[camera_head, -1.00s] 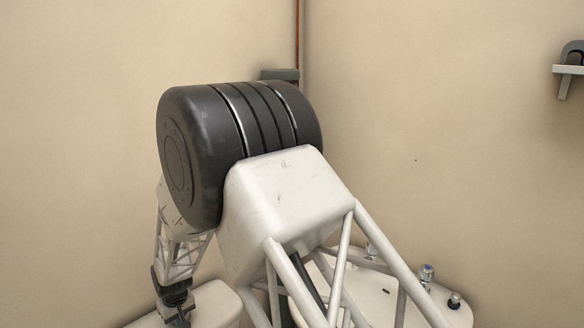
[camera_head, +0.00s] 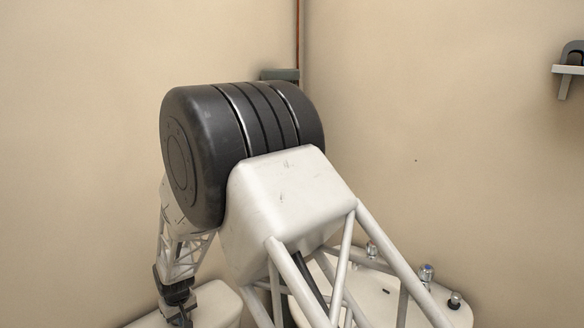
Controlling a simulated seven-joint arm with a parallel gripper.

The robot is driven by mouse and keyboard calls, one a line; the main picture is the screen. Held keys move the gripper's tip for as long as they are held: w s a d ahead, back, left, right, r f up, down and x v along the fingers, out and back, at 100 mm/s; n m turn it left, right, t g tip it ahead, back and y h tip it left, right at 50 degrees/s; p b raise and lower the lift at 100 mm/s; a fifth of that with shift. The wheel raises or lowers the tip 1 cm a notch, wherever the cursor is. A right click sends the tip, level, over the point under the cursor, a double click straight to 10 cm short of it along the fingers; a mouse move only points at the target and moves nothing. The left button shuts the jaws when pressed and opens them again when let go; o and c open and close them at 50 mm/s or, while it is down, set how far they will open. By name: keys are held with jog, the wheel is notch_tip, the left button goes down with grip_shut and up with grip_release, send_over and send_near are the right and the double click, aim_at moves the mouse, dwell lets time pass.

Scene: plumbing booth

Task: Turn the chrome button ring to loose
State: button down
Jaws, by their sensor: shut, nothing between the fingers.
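The chrome button ring cannot be made out; my arm and the bottom picture edge may hide it. A white rounded lid-like surface (camera_head: 217,304) shows at the bottom left, partly cut off.
A copper pipe (camera_head: 297,35) runs down the corner to a grey-green box (camera_head: 280,75).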

aim_at(195, 326)
jog(key=shift+w+d+f, duration=0.1)
jog(key=shift+d+f, duration=0.9)
jog(key=shift+d, duration=0.1)
jog(key=shift+w+d, duration=0.4)
jog(key=shift+w, duration=0.3)
jog(key=shift+s+d, duration=0.15)
jog(key=shift+d, duration=0.2)
dwell(0.4)
jog(key=shift+r, duration=3.45)
jog(key=shift+a, duration=0.1)
jog(key=shift+s+a+r+g+h, duration=0.15)
jog(key=shift+s+a+r+h, duration=0.15)
jog(key=shift+a, duration=0.3)
jog(key=shift+s+a+r+g+h, duration=0.2)
jog(key=shift+s+a+r, duration=0.2)
jog(key=shift+a, duration=0.15)
